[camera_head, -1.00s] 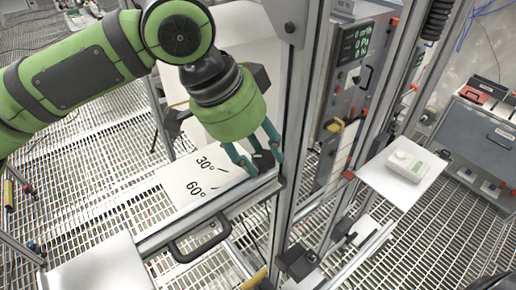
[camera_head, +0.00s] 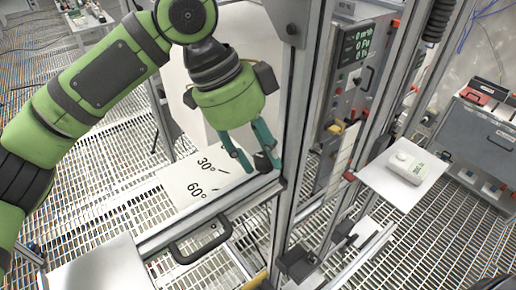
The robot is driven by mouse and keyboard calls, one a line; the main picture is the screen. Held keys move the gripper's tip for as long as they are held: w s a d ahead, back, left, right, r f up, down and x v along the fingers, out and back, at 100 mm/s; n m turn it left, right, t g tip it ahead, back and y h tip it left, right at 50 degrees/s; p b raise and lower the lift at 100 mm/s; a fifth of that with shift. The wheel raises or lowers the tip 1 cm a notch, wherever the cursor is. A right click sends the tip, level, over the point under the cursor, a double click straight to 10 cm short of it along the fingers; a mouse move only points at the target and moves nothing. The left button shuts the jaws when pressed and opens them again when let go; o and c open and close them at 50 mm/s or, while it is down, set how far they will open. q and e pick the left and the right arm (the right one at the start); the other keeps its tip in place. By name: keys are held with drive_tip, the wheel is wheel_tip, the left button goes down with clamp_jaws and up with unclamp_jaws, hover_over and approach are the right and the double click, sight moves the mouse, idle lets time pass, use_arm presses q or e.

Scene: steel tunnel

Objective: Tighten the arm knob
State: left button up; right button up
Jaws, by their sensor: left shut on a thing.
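The arm knob (camera_head: 263,162) is a small black knob at the corner of the white plate (camera_head: 190,181) marked 30° and 60°, beside the upright metal post. My left gripper (camera_head: 256,163) comes down from above with its teal fingers on either side of the knob. It is shut on the knob, whose sides are partly hidden by the fingers. My right gripper is not in the view.
A metal post (camera_head: 288,130) stands just right of the gripper. A black handle (camera_head: 200,243) sits on the front rail. A white shelf (camera_head: 375,178) holds a small pale device (camera_head: 408,166). A control panel (camera_head: 357,45) with a green display stands behind.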

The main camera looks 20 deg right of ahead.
use_arm(q)
drive_tip(key=shift+w+d+r+m, duration=0.1)
drive_tip(key=shift+d+r+m, duration=0.05)
drive_tip(key=shift+r+m, duration=0.15)
drive_tip(key=o, duration=1.1)
drive_tip(key=shift+d+f, duration=0.1)
drive_tip(key=shift+f, duration=0.05)
drive_tip(key=v, duration=1.2)
drive_tip(key=shift+w, duration=0.1)
